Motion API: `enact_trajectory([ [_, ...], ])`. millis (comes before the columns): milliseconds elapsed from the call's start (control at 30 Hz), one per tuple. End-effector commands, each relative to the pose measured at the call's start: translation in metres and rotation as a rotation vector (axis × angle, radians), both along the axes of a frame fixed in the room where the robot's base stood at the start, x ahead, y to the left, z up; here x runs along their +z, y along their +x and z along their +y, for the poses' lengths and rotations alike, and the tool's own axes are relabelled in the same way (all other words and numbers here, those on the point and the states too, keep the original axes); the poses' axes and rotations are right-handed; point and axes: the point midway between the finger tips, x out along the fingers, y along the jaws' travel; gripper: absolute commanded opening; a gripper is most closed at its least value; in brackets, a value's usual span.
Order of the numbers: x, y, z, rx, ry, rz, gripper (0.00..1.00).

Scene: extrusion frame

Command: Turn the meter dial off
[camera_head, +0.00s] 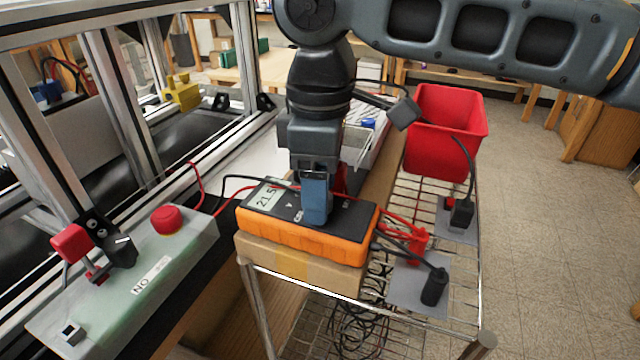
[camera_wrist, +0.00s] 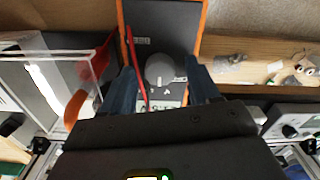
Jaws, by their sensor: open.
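The orange and black meter (camera_head: 300,252) lies on a cardboard box on the wire cart, its lit screen (camera_head: 265,197) showing digits that look like 21.5. My gripper (camera_head: 316,205) points down over the meter's face and hides the dial in the head view. In the wrist view the round grey dial (camera_wrist: 160,69) shows between the two blue fingers of my open gripper (camera_wrist: 163,88). The fingers stand apart on either side of it. I cannot tell whether they touch the dial or the face. A red lead crosses the meter's face beside the dial.
Red and black leads run from the meter to plugs (camera_head: 434,287) on the cart (camera_head: 470,315). A red bin (camera_head: 446,130) stands behind. A control box with a red button (camera_head: 166,220) and an extrusion frame (camera_head: 120,110) stand at left. Open floor lies at right.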

Motion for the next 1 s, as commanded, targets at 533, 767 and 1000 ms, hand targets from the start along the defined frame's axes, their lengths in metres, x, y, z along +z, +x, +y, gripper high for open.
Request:
enact_trajectory([
  [533,-0.0013,0.0,0.0001,0.0,0.001,0.0,0.35],
  [767,-0.0013,-0.0001,0.0001,0.0,0.001,0.0,0.13],
  [1000,-0.0009,-0.0002,0.0002,0.006,0.001,0.0,0.05],
])
